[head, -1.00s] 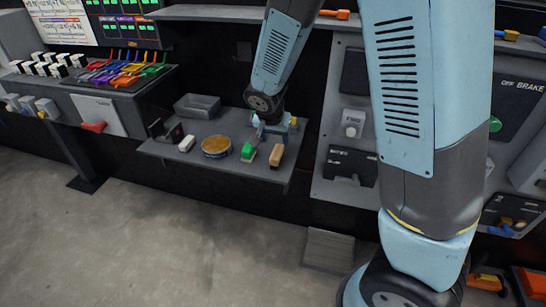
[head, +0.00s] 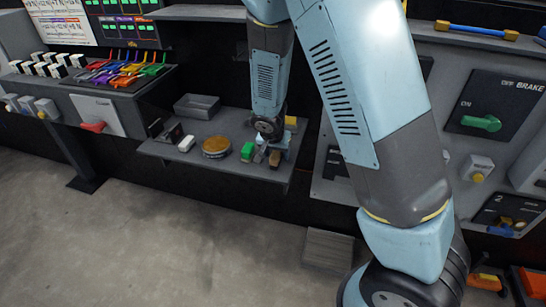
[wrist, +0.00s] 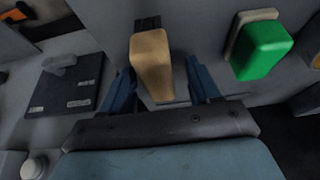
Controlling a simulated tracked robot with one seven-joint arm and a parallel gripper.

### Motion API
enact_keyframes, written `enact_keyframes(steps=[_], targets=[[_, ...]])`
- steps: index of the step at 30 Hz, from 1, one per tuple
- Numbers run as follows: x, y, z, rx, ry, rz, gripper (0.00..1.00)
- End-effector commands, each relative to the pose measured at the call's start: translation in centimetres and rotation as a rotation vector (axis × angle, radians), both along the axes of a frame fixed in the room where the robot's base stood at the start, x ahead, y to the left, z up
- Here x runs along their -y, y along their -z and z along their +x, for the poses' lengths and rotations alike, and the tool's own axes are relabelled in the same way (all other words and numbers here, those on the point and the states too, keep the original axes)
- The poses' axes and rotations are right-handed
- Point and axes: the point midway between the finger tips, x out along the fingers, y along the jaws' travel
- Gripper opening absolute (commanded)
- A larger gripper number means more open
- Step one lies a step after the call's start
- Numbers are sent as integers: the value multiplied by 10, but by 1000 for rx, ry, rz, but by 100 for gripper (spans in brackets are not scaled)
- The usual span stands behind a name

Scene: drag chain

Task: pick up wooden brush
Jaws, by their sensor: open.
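The wooden brush, a tan block with a dark end, lies on the grey shelf (head: 215,172). In the wrist view the brush (wrist: 151,62) lies between the two blue fingers of my gripper (wrist: 162,82), with a gap to each finger in the picture. My gripper is open and holds nothing. In the head view my gripper (head: 275,148) is low at the brush (head: 275,158) and partly covers it. Whether a finger touches the brush or shelf I cannot tell.
A green block (wrist: 263,50) on a pale base lies close beside the brush; it also shows in the head view (head: 247,151). A round tan tin (head: 215,147), a white block (head: 186,143) and a grey tray (head: 197,106) stand further left. A control panel with a green brake handle (head: 480,122) is at right.

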Motion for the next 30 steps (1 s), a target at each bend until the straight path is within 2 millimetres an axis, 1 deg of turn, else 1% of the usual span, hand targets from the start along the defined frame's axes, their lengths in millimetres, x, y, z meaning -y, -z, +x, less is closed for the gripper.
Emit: enact_keyframes(steps=[3,10,27,30], targets=[[0,3,1,0,0,0,62],[0,4,2,0,0,1,62],[0,3,1,0,-1,1,7],[0,3,1,0,-1,1,6]])
